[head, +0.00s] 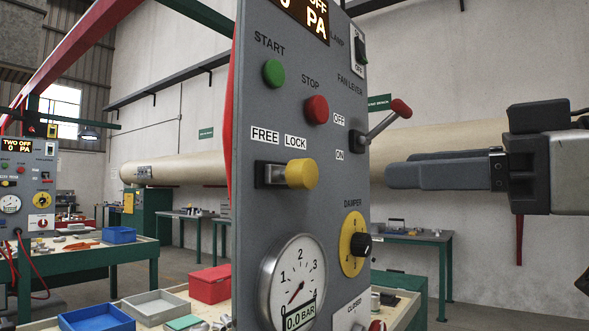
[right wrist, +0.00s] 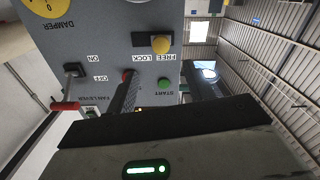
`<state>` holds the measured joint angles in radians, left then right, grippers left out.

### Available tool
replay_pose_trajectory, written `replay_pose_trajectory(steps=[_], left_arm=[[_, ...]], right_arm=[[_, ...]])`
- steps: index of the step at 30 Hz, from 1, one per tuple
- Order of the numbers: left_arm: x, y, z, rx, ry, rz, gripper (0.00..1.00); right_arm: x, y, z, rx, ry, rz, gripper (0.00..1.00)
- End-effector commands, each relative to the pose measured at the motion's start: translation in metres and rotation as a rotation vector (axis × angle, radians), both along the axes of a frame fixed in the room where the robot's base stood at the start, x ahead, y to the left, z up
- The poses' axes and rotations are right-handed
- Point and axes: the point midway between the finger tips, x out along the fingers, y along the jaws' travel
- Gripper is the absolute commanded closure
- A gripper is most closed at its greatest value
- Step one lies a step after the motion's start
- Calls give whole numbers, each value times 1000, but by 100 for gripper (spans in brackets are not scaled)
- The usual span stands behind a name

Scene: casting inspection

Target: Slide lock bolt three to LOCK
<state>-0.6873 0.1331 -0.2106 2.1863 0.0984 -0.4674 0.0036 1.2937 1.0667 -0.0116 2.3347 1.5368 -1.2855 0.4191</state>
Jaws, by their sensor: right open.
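The lock bolt has a yellow knob (head: 301,173) on a metal slot plate (head: 270,174), below the FREE and LOCK labels of the near grey panel (head: 335,190). The panel's number is cut off at the top. In the head view the knob appears below LOCK; in the right wrist view the knob (right wrist: 160,43) appears nearer FREE, so I cannot tell its exact place. My right gripper (head: 395,174) is open and empty, apart from the knob and to its right. In the right wrist view its fingers (right wrist: 160,92) point toward the panel. My left gripper is not in view.
The fan lever (head: 388,122) with its red grip sticks out between the panel and my right gripper. The START button (head: 274,73), red STOP button (head: 316,109), damper dial (head: 357,245) and gauge (head: 293,285) surround the bolt. Another panel (head: 30,190) reading TWO stands far left.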

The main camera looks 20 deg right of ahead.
Motion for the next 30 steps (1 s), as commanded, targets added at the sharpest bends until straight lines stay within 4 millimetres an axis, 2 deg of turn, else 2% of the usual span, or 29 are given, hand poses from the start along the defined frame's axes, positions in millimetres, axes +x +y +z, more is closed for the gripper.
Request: replay_pose_trajectory(steps=[6, 15, 21, 30], left_arm=[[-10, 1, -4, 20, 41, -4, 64], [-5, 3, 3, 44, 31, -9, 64], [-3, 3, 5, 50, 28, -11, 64], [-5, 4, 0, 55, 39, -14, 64]], right_arm=[[37, 31, 3, 1, 2, 8, 48], [85, 68, 2, 1, 1, 6, 48], [103, 81, 1, 0, 0, 3, 48], [108, 84, 0, 0, -1, 1, 48]])
